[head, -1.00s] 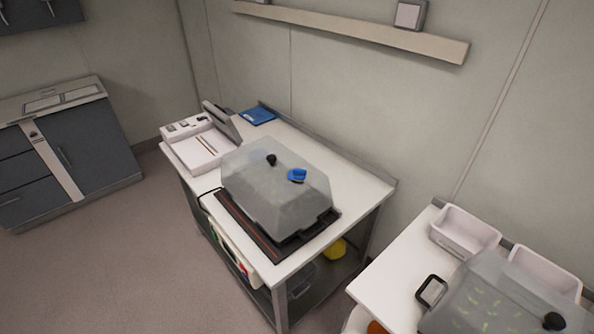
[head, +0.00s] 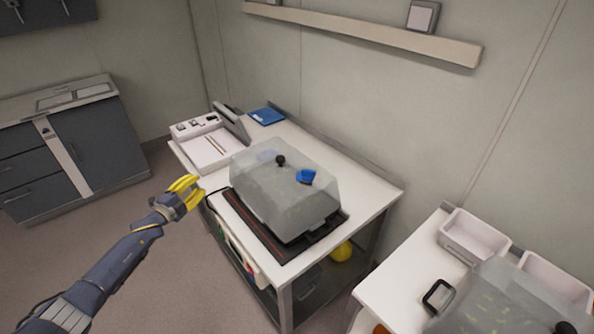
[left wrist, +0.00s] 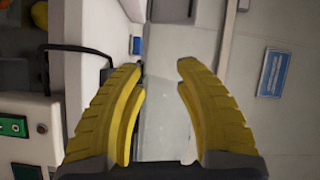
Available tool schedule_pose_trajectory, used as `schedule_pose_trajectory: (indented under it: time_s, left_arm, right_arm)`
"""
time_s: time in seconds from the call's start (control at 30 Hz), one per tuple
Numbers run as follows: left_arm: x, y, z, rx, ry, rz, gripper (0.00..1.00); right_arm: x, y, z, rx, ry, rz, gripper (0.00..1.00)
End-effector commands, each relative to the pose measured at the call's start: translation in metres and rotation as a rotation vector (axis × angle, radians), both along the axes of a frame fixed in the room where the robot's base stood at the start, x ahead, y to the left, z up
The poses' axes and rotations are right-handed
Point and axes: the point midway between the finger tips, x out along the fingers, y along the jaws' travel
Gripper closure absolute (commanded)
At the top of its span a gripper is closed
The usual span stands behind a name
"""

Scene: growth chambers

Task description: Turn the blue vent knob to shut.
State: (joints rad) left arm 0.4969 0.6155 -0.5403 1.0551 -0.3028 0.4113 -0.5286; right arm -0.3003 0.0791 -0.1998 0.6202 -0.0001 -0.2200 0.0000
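The blue vent knob (head: 306,176) sits on top of a cloudy clear dome (head: 285,205) on the middle table. A small black knob (head: 281,160) is beside it on the same dome. My left gripper (head: 188,187), with yellow fingers, is in front of the table's left edge, to the left of the dome and apart from it. In the left wrist view its two fingers (left wrist: 160,75) are spread with nothing between them. My right gripper is in neither view.
The dome stands on a dark tray base (head: 270,240). A white device (head: 207,145) and a blue pad (head: 266,116) are behind it. A second table at right holds white bins (head: 474,237) and another dome (head: 500,295). A shelf (head: 360,33) runs along the wall.

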Motion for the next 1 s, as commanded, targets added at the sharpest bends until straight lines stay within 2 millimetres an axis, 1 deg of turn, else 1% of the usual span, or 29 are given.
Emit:
schedule_pose_trajectory:
  time_s: [0.03,0.07,0.1,0.17,0.2,0.27,0.3,0.37,0.4,0.47,0.5,0.6,0.63,0.7,0.8,0.9,1.0]
  left_arm:
    - [0.014,-0.007,0.048,0.055,-0.083,-0.053,0.67]
    - [0.019,-0.016,0.070,0.089,-0.127,-0.089,0.67]
    - [0.024,-0.033,0.094,0.134,-0.182,-0.142,0.67]
    - [0.029,-0.065,0.123,0.207,-0.261,-0.229,0.67]
    - [0.031,-0.090,0.139,0.259,-0.312,-0.292,0.67]
    - [0.031,-0.128,0.158,0.337,-0.387,-0.390,0.67]
    - [0.030,-0.154,0.170,0.392,-0.437,-0.456,0.67]
    - [0.025,-0.189,0.186,0.476,-0.511,-0.555,0.67]
    - [0.021,-0.212,0.195,0.533,-0.560,-0.621,0.67]
    - [0.014,-0.242,0.208,0.620,-0.632,-0.719,0.67]
    - [0.008,-0.261,0.215,0.678,-0.679,-0.785,0.67]
    - [-0.007,-0.301,0.229,0.826,-0.788,-0.951,0.67]
    - [-0.012,-0.311,0.232,0.873,-0.819,-1.001,0.67]
    - [-0.023,-0.330,0.239,0.983,-0.885,-1.114,0.67]
    - [-0.036,-0.349,0.246,1.144,-0.964,-1.277,0.67]
    - [-0.045,-0.356,0.252,1.306,-1.019,-1.434,0.67]
    - [-0.050,-0.355,0.259,1.455,-1.047,-1.574,0.67]
  right_arm:
    - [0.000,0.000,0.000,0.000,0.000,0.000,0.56]
    - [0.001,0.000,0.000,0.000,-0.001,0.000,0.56]
    - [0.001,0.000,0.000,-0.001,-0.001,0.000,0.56]
    - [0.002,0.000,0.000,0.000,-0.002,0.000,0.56]
    - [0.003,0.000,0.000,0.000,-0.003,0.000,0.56]
    - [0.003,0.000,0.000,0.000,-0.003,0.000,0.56]
    - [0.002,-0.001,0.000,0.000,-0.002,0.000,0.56]
    - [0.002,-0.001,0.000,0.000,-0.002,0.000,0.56]
    - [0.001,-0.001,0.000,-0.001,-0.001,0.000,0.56]
    - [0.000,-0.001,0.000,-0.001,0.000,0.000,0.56]
    - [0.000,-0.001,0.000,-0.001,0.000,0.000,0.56]
    - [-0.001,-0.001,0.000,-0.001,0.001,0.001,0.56]
    - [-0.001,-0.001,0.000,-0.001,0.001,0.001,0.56]
    - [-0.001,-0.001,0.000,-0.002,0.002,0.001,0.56]
    - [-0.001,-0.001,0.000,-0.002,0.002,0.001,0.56]
    - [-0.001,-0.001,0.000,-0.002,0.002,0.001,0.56]
    - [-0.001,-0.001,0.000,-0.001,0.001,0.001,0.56]
